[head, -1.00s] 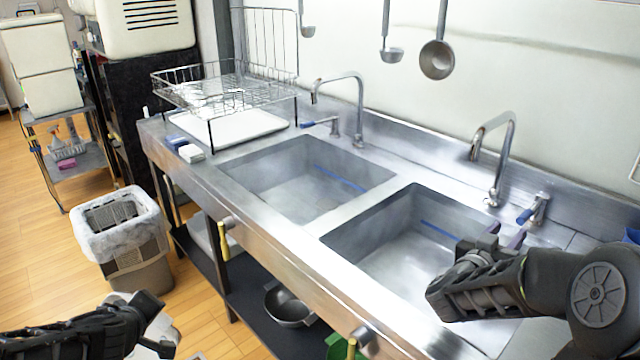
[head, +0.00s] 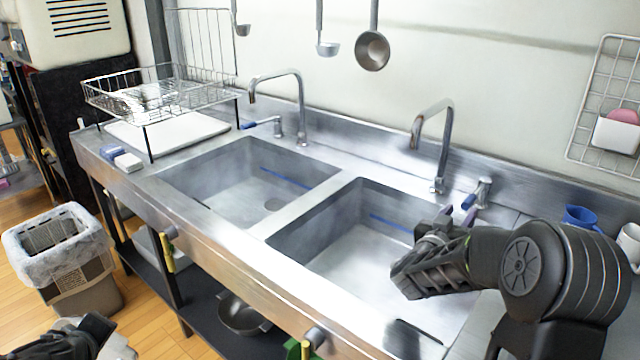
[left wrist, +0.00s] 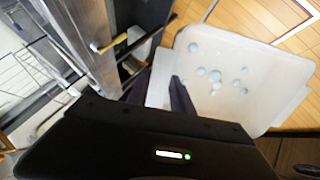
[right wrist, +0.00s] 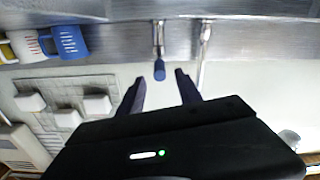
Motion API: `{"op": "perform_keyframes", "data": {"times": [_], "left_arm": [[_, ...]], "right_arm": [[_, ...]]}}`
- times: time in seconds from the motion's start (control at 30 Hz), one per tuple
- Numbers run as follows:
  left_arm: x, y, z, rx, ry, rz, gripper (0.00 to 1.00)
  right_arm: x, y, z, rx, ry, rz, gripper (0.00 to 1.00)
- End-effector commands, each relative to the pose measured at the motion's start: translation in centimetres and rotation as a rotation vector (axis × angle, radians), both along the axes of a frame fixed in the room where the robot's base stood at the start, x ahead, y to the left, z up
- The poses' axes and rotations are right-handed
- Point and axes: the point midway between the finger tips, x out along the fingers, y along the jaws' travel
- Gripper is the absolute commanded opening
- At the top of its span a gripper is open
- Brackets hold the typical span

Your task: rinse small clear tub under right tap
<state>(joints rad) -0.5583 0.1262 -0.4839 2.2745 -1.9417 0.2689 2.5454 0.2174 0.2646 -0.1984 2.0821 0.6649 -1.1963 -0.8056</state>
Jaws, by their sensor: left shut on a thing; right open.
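The small clear tub (left wrist: 240,105) is pale and translucent with several grey-blue spots in the left wrist view. My left gripper (left wrist: 172,95) is shut on its edge. In the head view the tub (head: 118,347) shows only partly at the bottom left, beside my left gripper, over the floor in front of the counter. The right tap (head: 440,145) arches over the right sink (head: 350,265); no water shows. Its lever (head: 482,190) has a blue end. My right gripper (head: 457,215) is open near the lever; in the right wrist view the blue end (right wrist: 159,70) appears between the fingertips, apparently untouched.
The left sink (head: 230,185) has its own tap (head: 300,105). A blue mug (head: 580,217) stands right of the lever. A lined bin (head: 70,265) stands on the floor at left. Ladles hang on the wall.

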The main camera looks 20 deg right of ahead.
Motion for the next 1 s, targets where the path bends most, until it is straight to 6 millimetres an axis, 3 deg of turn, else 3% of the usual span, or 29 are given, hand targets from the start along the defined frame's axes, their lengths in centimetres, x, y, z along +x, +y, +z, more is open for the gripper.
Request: {"op": "perform_keyframes", "data": {"times": [0.2, 0.4, 0.8, 1.0], "left_arm": [[0.0, 0.0, 0.3, 0.001, -0.001, -0.001, 0.0], [0.0, 0.0, 0.5, 0.0, -0.001, 0.0, 0.0], [0.0, 0.0, 0.5, 0.0, -0.001, 0.0, 0.0], [0.0, 0.0, 0.5, 0.001, -0.001, -0.001, 0.0]], "right_arm": [[2.1, -3.9, 0.1, -0.002, 0.0, -0.003, 0.41], [3.5, -6.4, 0.0, -0.001, 0.001, -0.002, 0.41], [4.0, -7.2, 0.0, 0.0, 0.0, 0.0, 0.41], [3.9, -7.2, 0.0, 0.0, 0.0, 0.0, 0.26]]}}
